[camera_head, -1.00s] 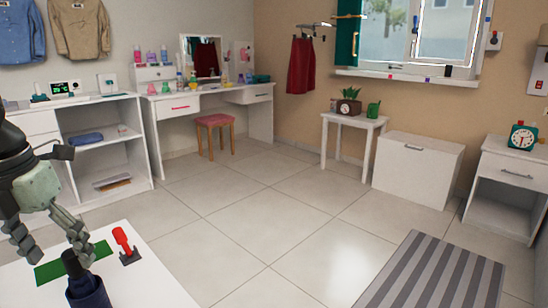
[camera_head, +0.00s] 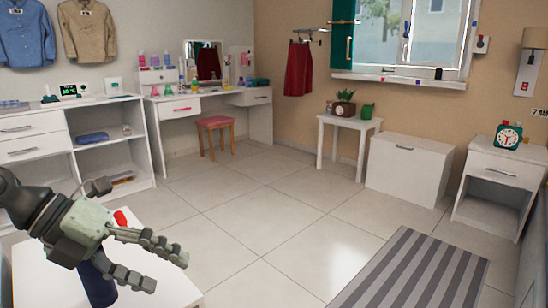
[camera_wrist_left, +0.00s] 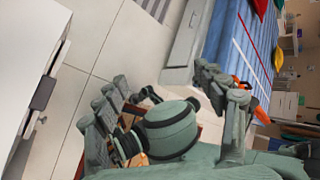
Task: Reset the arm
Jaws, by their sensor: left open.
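My left gripper (camera_head: 162,262) is in the lower left of the head view, its fingers spread apart and pointing right. It is open with nothing between the fingers. It hangs above the white table (camera_head: 170,292) in the near left corner. A red-handled thing (camera_head: 122,217) shows partly behind the gripper. A dark blue object (camera_head: 97,287) stands below the gripper, partly covered by it. The left wrist view shows the fingers (camera_wrist_left: 170,90) apart, with floor tiles and a bed beyond. My right gripper is not in view.
A striped rug (camera_head: 415,270) lies on the tiled floor at the lower right. A white chest (camera_head: 405,170), a nightstand (camera_head: 492,185) and a small plant table (camera_head: 348,122) line the right. A stool (camera_head: 216,124) stands by the vanity. The middle floor is clear.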

